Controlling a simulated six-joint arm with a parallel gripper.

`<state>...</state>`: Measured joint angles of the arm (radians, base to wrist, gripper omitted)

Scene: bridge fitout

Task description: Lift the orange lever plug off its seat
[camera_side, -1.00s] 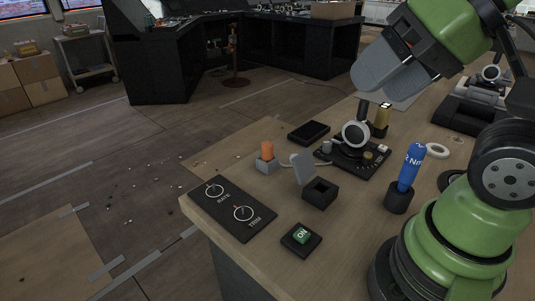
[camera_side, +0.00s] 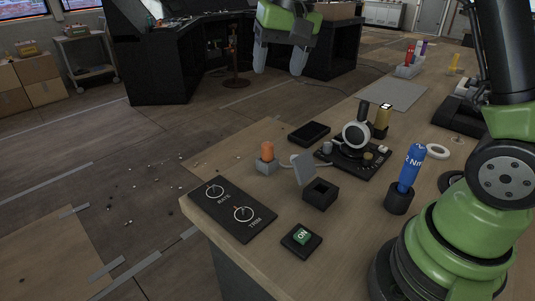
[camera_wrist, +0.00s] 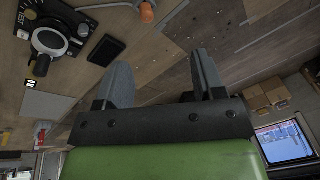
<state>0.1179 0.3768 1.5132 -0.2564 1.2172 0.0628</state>
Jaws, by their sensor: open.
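The orange lever plug (camera_side: 267,151) stands upright on its small grey seat (camera_side: 267,166) near the far left edge of the bench. A cable runs from the seat toward the black control panel. In the wrist view the orange plug (camera_wrist: 147,13) shows at the top edge, partly cut off. My gripper (camera_side: 280,68) is open and empty, high above and beyond the plug, apart from everything. Its two grey fingers point down in the side view. In the wrist view the gripper (camera_wrist: 160,75) has a wide gap between its fingers.
A black box with a raised grey lid (camera_side: 318,192) stands close right of the seat. A dial plate (camera_side: 232,209), green ON button (camera_side: 301,236), control panel with ring lever (camera_side: 354,152), black flat box (camera_side: 309,132) and blue tool in a holder (camera_side: 410,168) surround it.

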